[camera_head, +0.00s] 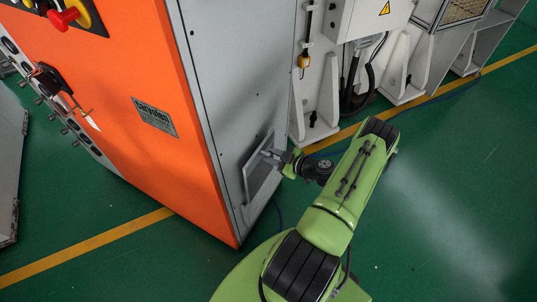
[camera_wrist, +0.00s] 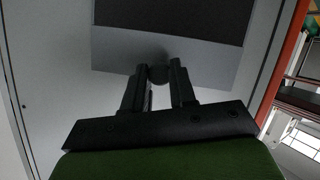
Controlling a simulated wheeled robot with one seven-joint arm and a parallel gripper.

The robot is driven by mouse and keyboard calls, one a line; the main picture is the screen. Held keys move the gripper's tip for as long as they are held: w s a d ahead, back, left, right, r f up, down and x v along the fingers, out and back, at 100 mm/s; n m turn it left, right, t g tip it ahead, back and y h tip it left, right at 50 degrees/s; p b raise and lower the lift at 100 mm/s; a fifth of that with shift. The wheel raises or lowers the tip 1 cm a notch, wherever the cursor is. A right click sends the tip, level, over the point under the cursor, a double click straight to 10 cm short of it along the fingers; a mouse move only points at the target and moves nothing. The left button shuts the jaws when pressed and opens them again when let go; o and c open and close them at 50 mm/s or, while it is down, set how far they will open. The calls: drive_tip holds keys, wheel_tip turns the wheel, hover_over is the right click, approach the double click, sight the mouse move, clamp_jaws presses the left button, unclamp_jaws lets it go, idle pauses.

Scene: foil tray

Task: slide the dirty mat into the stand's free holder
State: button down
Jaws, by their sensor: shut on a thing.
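A flat dark panel with a light grey frame, which looks like the dirty mat (camera_head: 259,181), is at the side wall of the orange and grey cabinet. In the wrist view the mat (camera_wrist: 170,12) fills the top, its dark face inside the pale border. My gripper (camera_head: 280,158) reaches it from the right. In the wrist view my gripper (camera_wrist: 158,72) is shut on a small dark knob at the frame's lower edge. I cannot tell whether the mat touches the cabinet wall or stands off it. I see no stand or free holder.
The orange and grey cabinet (camera_head: 150,90) stands close on the left. White machine frames (camera_head: 315,95) with hanging cables and a grey box stand behind. Yellow lines (camera_head: 90,245) cross the green floor. The floor at right (camera_head: 460,190) is clear.

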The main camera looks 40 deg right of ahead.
drive_tip(key=s+d+b, duration=0.1)
drive_tip(key=s+d, duration=0.1)
drive_tip(key=s, duration=0.5)
idle(0.3)
